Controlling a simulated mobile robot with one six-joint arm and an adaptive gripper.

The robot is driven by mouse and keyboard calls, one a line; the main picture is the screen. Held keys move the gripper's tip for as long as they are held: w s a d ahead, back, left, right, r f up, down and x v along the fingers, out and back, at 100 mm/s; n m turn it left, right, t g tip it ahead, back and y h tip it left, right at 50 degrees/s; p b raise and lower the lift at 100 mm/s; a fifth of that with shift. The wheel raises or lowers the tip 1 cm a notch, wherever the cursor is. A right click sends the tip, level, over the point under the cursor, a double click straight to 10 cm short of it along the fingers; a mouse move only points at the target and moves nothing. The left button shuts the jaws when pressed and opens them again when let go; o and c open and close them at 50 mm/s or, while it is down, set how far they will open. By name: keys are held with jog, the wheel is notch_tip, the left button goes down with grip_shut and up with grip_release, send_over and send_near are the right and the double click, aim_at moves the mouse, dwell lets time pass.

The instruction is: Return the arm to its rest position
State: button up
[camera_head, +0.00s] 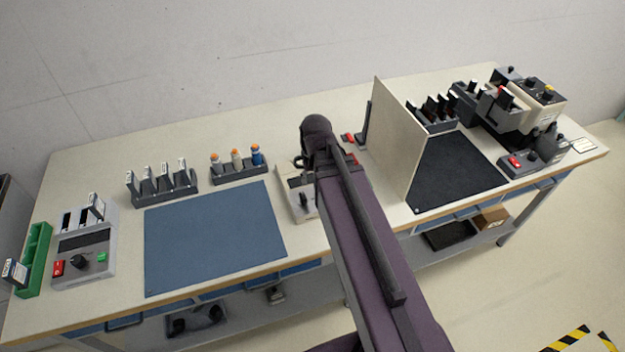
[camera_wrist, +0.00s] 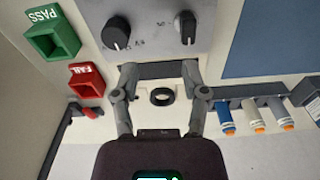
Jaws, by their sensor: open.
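My arm reaches from the bottom of the head view up to the middle of the bench, its dark wrist end over a pale device (camera_head: 302,205). My gripper (camera_wrist: 158,72) shows in the wrist view with its two grey fingers spread apart and nothing held between them. A black ring (camera_wrist: 161,96) on a pale surface shows between the fingers, beyond them. The device's grey panel with two black knobs (camera_wrist: 117,33) lies just ahead of the fingertips. In the head view the arm hides the fingers and part of the device.
A green PASS bin (camera_wrist: 52,33) and red FAIL bin (camera_wrist: 86,80) sit beside the device. A vial rack (camera_head: 238,170) and flat blue mat (camera_head: 215,238) lie left of my arm. An upright beige panel (camera_head: 398,140) stands close on the right.

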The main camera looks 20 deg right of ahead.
jog(key=shift+s+a, duration=0.25)
jog(key=s+a, duration=0.2)
jog(key=s, duration=0.1)
jog(key=shift+g, duration=0.3)
jog(key=shift+s+f, duration=0.1)
dwell(0.6)
